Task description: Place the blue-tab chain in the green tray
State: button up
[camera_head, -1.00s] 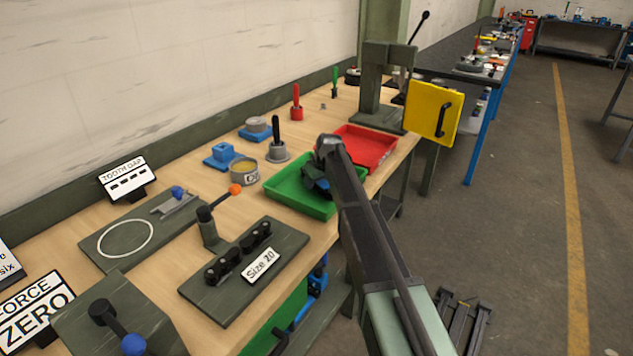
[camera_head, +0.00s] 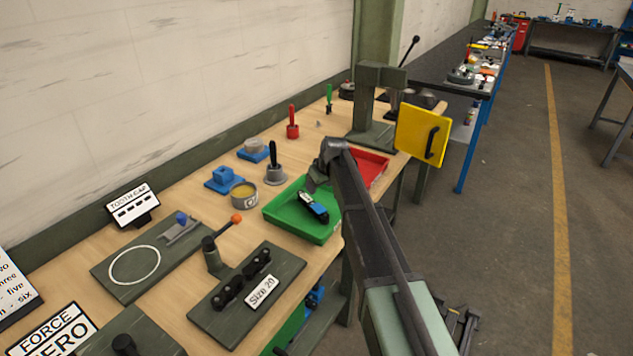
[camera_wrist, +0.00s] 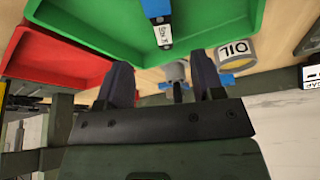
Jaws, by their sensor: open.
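The blue-tab chain (camera_head: 314,206) lies inside the green tray (camera_head: 280,210) on the wooden bench. It is a short dark piece with a blue part and a white label. In the wrist view the chain (camera_wrist: 158,22) shows at the top, inside the green tray (camera_wrist: 100,36), apart from my fingers. My gripper (camera_head: 318,180) is above the tray's right rear part, near the red tray. In the wrist view my gripper (camera_wrist: 163,82) has its two fingers spread wide with nothing between them.
A red tray (camera_head: 374,170) sits just behind the green one. An oil tin (camera_head: 244,194) and a black-handled tool (camera_head: 274,165) stand to its left. The "Size 20" fixture (camera_head: 245,295) is in front. A yellow panel (camera_head: 423,135) hangs beyond the red tray.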

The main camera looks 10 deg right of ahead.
jog(key=s+f+m+g+h, duration=0.1)
jog(key=s+m+g, duration=0.3)
jog(key=s, duration=3.4)
jog(key=shift+a+f+m+h, duration=0.2)
jog(key=shift+m+h, duration=0.2)
